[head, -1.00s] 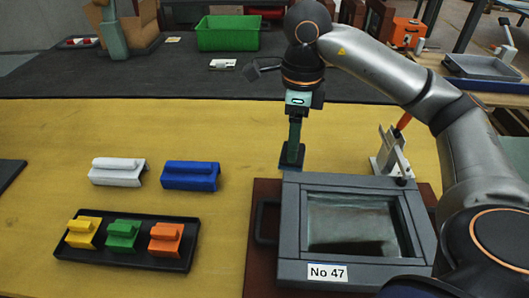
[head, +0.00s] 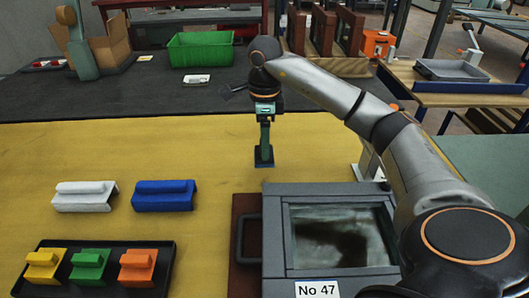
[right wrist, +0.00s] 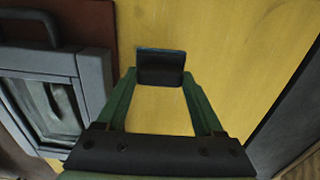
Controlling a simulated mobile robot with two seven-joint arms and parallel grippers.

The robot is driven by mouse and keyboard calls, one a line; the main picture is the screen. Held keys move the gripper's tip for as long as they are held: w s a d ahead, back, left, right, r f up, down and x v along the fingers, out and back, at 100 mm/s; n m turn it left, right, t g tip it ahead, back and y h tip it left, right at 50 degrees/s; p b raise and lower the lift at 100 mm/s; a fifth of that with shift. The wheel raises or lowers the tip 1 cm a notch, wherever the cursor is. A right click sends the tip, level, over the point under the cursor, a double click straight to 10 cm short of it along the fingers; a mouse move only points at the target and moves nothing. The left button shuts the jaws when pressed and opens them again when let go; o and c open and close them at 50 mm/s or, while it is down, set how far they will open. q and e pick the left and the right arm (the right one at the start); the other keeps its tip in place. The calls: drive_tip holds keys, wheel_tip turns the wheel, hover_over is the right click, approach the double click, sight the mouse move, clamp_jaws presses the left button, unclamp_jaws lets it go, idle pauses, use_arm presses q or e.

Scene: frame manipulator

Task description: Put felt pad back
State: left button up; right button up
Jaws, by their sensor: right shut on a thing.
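My right gripper (head: 264,150) is over the yellow table, behind the grey frame. It is shut on a small dark pad with a blue edge, which I take to be the felt pad (right wrist: 160,68). In the right wrist view, the pad spans the tips of the green fingers. Whether the pad touches the table is unclear. The grey frame (head: 276,240), labelled No 47, lies on a dark red base and has a cloudy window. My left gripper is not in view.
White (head: 85,196) and blue (head: 163,196) blocks lie on the table at left. A black tray (head: 110,292) holds yellow, green and orange blocks. A metal clamp-like fixture (head: 370,162) stands behind the frame. The yellow table between the blocks and my gripper is clear.

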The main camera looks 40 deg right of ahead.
drive_tip(key=shift+w+d+f, duration=0.2)
drive_tip(key=shift+w+f, duration=0.1)
drive_tip(key=shift+f, duration=0.15)
drive_tip(key=shift+w+d+f+b, duration=0.1)
drive_tip(key=shift+d+f+b, duration=0.05)
drive_tip(key=shift+f, duration=0.8)
drive_tip(key=shift+w+d+f+b, duration=0.1)
drive_tip(key=shift+f+b, duration=0.05)
drive_tip(key=shift+f, duration=0.75)
drive_tip(key=shift+f, duration=0.2)
drive_tip(key=o, duration=1.3)
drive_tip(key=shift+r, duration=0.15)
